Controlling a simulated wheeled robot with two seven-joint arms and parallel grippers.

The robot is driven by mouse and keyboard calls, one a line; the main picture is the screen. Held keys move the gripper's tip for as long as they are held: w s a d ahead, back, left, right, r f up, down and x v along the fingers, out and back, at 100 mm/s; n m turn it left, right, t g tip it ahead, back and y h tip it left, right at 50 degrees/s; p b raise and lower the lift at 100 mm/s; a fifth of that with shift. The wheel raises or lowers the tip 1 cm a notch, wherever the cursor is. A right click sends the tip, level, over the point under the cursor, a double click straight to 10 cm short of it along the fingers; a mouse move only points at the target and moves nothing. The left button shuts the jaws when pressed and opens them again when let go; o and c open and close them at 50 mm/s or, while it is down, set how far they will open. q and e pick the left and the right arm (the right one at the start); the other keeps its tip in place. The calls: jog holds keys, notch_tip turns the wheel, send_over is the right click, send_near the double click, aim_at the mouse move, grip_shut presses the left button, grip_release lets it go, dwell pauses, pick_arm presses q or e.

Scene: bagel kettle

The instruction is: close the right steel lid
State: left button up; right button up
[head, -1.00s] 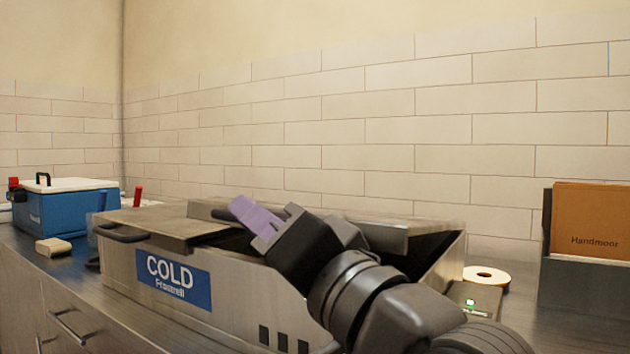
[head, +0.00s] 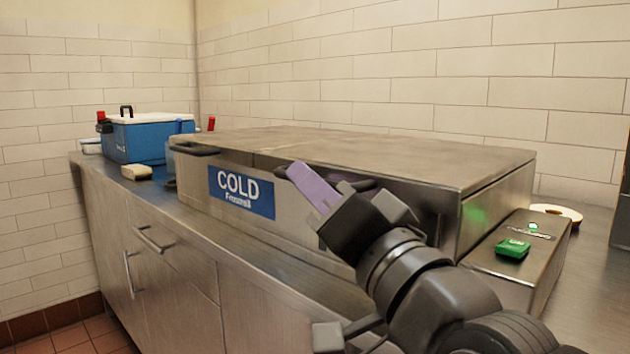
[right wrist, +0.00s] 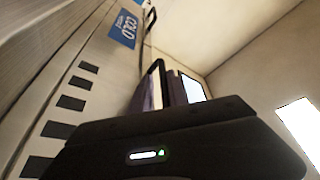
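The right steel lid (head: 420,158) lies flat over the right part of the steel cold box (head: 325,230), level with the left lid (head: 235,140). Its dark handle (head: 281,172) shows at the front edge, partly hidden by my right gripper. My right gripper (head: 330,187) is at the box front, just below the lid edge, with its purple-padded fingers apart. In the right wrist view the fingers (right wrist: 162,92) show a gap, with a dark handle loop by them. Whether they touch the handle I cannot tell. My left gripper is out of view.
A green object (head: 512,248) sits on a low steel unit (head: 515,275) right of the box. A blue cooler (head: 150,138) and a beige block (head: 136,172) are at left. The counter's front strip is clear.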

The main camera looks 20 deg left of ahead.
dwell(0.3)
jog(key=shift+d, duration=0.1)
jog(key=shift+s+d+f, duration=0.15)
jog(key=shift+s+d, duration=0.05)
jog(key=shift+s, duration=0.05)
jog(key=b+v, duration=0.2)
jog(key=v, duration=0.5)
